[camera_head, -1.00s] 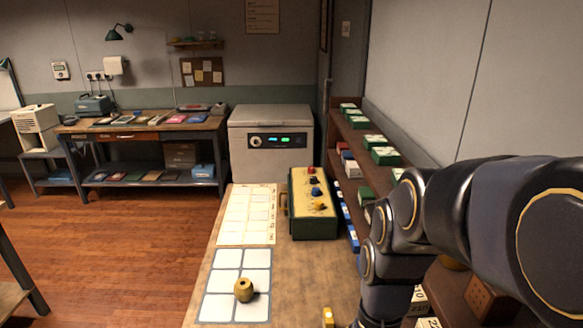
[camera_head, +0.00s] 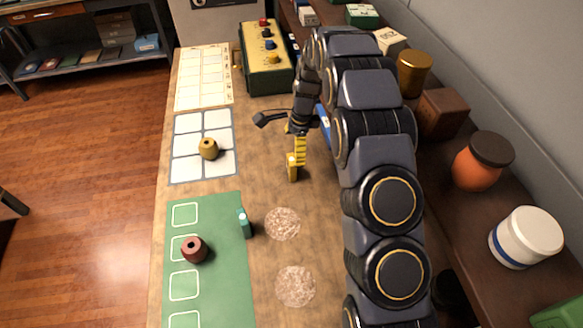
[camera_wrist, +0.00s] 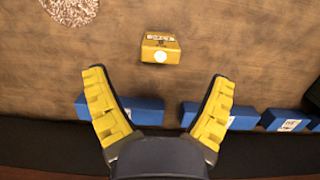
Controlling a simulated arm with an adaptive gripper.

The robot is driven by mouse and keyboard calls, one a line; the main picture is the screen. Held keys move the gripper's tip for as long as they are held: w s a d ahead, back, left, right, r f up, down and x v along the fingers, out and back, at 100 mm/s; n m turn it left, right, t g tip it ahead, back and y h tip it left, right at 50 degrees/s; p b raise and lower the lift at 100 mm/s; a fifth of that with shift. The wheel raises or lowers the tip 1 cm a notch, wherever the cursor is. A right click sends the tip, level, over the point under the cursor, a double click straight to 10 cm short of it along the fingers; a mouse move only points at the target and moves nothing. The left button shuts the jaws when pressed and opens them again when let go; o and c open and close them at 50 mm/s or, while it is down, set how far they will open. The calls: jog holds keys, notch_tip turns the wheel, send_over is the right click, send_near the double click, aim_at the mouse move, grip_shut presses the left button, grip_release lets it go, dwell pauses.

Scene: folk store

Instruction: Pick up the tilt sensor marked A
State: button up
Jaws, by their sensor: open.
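A small yellow block (camera_wrist: 160,48) with dark marking and a white round spot lies on the wooden table in the wrist view. The marking is too small to read, so I cannot tell whether it is the tilt sensor marked A. In the head view the yellow block (camera_head: 292,173) sits right of the white grid card. My gripper (camera_wrist: 159,77) is open and empty, its yellow-padded fingers spread wide. The block lies ahead of the fingertips, roughly centred between them and apart from both. In the head view my arm partly hides the gripper.
Several blue blocks (camera_wrist: 220,116) line the table edge near the fingers. A green mat (camera_head: 220,285) carries a red-brown knob (camera_head: 194,249), with a teal block (camera_head: 243,222) at its edge. An olive knob (camera_head: 208,149) sits on the grid card. A control box (camera_head: 266,70) stands behind.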

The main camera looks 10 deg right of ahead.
aim_at(292, 159)
jog(key=f, duration=0.7)
jog(key=shift+a+f, duration=0.25)
jog(key=shift+a, duration=0.15)
jog(key=c, duration=1.2)
